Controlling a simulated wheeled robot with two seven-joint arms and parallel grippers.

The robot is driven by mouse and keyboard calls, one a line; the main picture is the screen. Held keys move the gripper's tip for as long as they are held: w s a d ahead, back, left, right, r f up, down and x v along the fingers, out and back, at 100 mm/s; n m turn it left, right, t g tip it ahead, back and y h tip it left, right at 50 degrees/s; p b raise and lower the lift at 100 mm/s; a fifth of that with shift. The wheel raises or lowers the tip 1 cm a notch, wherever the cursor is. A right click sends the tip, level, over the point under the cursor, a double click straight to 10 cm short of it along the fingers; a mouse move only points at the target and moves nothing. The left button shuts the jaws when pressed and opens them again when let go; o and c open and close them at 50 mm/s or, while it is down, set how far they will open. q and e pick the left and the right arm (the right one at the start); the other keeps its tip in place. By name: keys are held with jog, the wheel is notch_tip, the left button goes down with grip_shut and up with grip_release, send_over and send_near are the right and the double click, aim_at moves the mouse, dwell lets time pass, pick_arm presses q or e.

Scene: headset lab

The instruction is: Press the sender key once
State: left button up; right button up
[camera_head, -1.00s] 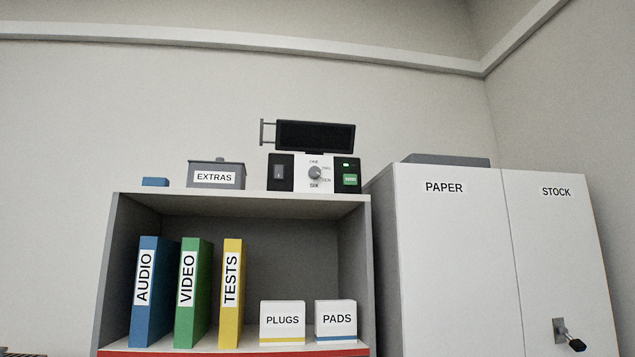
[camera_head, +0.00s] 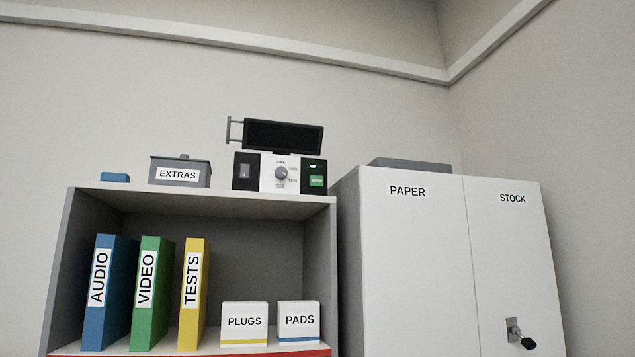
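A small device (camera_head: 265,172) in black and white stands on top of the shelf unit. It has a dark, blank-looking screen (camera_head: 283,136) above it, a grey round dial (camera_head: 281,173) in the middle and a switch (camera_head: 245,171) on its left panel. A green key (camera_head: 316,181) sits on its right panel, below a small lit green light (camera_head: 312,166). The lettering on the key is too small to read, so I cannot tell for sure that it is the sender key. Neither of my grippers is in view.
The shelf unit (camera_head: 318,240) holds blue, green and yellow binders and boxes marked PLUGS (camera_head: 244,322) and PADS (camera_head: 299,321). A grey EXTRAS box (camera_head: 180,172) stands left of the device. A white cabinet (camera_head: 410,260) with a key in its lock (camera_head: 520,335) stands to the right.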

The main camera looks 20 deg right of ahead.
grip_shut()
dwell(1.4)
